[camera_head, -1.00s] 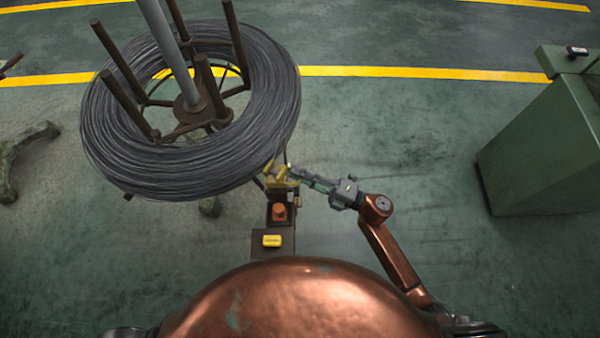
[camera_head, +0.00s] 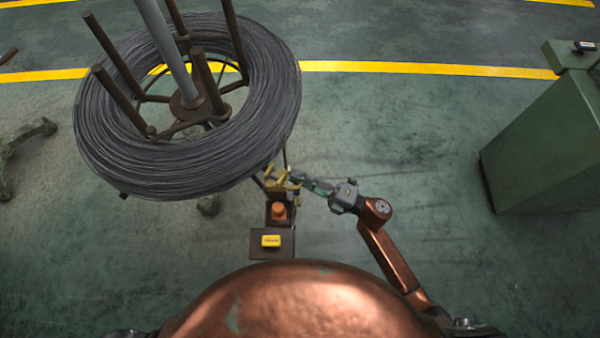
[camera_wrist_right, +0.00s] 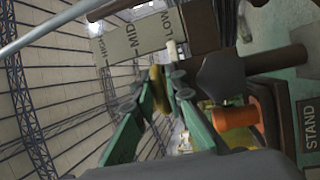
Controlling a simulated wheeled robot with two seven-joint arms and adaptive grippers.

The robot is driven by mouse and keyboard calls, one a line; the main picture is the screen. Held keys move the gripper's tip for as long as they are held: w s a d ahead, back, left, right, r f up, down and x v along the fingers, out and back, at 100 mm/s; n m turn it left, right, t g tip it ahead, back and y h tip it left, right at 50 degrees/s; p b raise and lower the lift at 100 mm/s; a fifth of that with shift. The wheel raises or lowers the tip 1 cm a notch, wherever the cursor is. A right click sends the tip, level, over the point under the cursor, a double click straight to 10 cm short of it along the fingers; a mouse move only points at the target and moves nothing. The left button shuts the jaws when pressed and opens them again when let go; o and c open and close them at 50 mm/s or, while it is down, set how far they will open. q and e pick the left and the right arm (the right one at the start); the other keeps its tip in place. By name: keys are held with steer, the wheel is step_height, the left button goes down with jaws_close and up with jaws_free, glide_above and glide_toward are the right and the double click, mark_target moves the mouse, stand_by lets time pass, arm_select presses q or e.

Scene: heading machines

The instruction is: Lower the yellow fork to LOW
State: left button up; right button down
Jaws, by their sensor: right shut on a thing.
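The yellow fork (camera_head: 278,183) is at the front edge of the wire coil, on the brown stand. My right gripper (camera_head: 297,179) reaches it from the right. In the right wrist view, the green fingers of my right gripper (camera_wrist_right: 161,92) close on a yellow piece of the fork (camera_wrist_right: 157,80). A plate (camera_wrist_right: 131,41) marked HIGH, MID and LOW lies beyond the fingertips. A pale peg (camera_wrist_right: 172,50) shows near the LOW end; I cannot tell which mark the fork is at. My left gripper is not in view.
The wire coil (camera_head: 110,155) on its brown posts fills the upper left. Below the fork are an orange knob (camera_head: 279,211) and a yellow labelled block (camera_head: 271,241). A green machine (camera_head: 540,150) stands at right. The floor between is clear.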

steer(key=shift+f, duration=0.2)
steer(key=c, duration=2)
jaws_free()
steer(key=v, duration=1.2)
steer(key=shift+d+r, duration=0.1)
steer(key=shift+r, duration=0.05)
